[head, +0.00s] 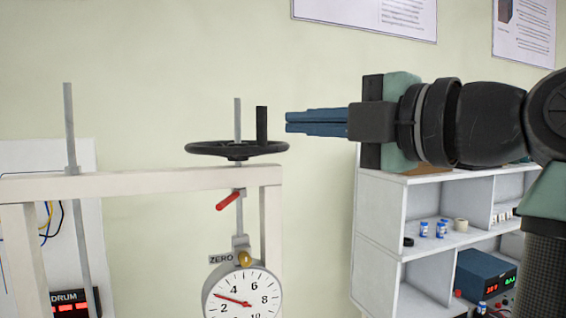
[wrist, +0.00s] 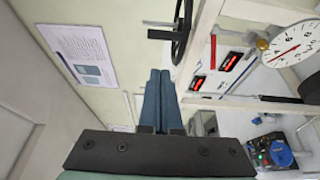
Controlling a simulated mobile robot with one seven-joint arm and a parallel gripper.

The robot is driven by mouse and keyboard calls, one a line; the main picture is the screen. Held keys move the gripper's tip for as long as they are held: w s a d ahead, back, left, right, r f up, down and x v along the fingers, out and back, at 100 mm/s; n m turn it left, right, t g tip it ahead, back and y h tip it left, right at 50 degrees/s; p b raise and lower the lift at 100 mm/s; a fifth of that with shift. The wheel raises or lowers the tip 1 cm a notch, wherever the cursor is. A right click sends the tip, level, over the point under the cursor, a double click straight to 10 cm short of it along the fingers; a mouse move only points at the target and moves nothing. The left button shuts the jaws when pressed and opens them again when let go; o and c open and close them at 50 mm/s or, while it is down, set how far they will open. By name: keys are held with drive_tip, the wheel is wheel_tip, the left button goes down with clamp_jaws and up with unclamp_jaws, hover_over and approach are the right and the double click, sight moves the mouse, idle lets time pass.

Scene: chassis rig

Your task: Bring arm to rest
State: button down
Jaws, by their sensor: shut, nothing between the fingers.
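My gripper (head: 287,122) is at the centre right of the head view, reaching in level from the right with its blue fingers together and nothing between them. Its fingers (wrist: 160,75) also show closed in the wrist view. A black handwheel (head: 237,148) with an upright handle (head: 262,125) sits on top of the rig, just left of the fingertips. A gap shows between the fingertips and the wheel's handle in the head view. The handwheel also shows above the fingers in the wrist view (wrist: 183,35).
The cream rig frame (head: 130,184) carries a dial gauge (head: 243,296), a red lever (head: 230,200) and a ZERO label (head: 221,259). A white shelf (head: 380,215) with small bottles (head: 424,229) and a power supply (head: 483,275) stands below my arm. The wall above is clear except for posters (head: 370,14).

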drive_tip(key=s+a+m+t+h, duration=0.1)
drive_tip(key=s+m+t+h, duration=0.5)
drive_tip(key=m, duration=0.7)
drive_tip(key=s+a+m+t+h, duration=0.1)
drive_tip(key=s+m+t+h, duration=0.5)
drive_tip(key=m, duration=0.8)
drive_tip(key=shift+s+r+t+h, duration=0.15)
drive_tip(key=shift+s+t+h, duration=0.15)
drive_tip(key=shift+s+t, duration=0.7)
drive_tip(key=shift+w, duration=0.3)
idle(0.7)
